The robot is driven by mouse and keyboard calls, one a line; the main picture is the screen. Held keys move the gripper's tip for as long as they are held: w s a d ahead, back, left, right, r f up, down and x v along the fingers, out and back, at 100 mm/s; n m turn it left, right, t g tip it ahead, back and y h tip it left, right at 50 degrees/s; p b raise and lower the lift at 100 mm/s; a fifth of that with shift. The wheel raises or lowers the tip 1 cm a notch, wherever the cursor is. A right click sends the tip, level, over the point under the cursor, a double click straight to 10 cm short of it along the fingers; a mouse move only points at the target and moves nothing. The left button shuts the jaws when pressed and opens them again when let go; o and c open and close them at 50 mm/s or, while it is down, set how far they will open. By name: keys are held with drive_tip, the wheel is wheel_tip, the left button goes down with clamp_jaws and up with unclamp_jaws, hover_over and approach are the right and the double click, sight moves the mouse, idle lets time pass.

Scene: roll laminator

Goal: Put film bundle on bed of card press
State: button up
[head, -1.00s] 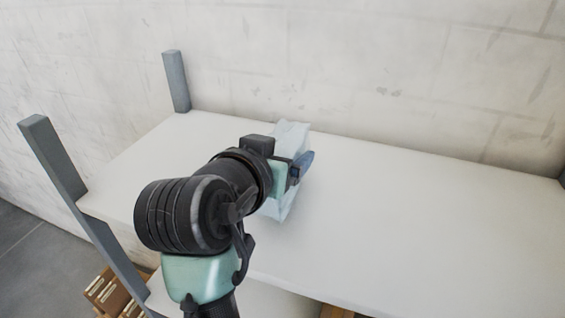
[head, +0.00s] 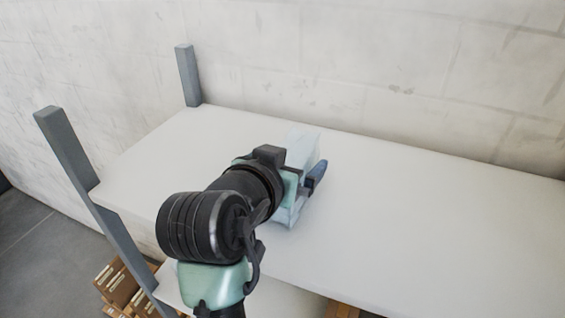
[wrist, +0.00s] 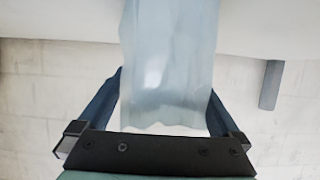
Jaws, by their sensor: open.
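The film bundle (head: 302,152) is a pale blue, translucent block on the white shelf, partly hidden behind my arm in the head view. In the wrist view the bundle (wrist: 168,65) runs down from the top edge and its near end lies between my two blue fingers. My gripper (head: 312,182) is at the bundle, with one blue finger showing on its right side. In the wrist view my gripper (wrist: 165,95) is spread wide around the bundle, with a finger on each side; contact is hard to tell. No card press is in view.
The white shelf (head: 430,220) is bare to the right of the bundle. Grey posts stand at its left end (head: 66,148) and back left corner (head: 188,75). A concrete wall (head: 400,60) runs behind. Brown boxes (head: 120,285) sit below at lower left.

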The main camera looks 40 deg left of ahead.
drive_tip(key=b+v, duration=0.6)
drive_tip(key=v, duration=0.6)
drive_tip(key=shift+r, duration=0.1)
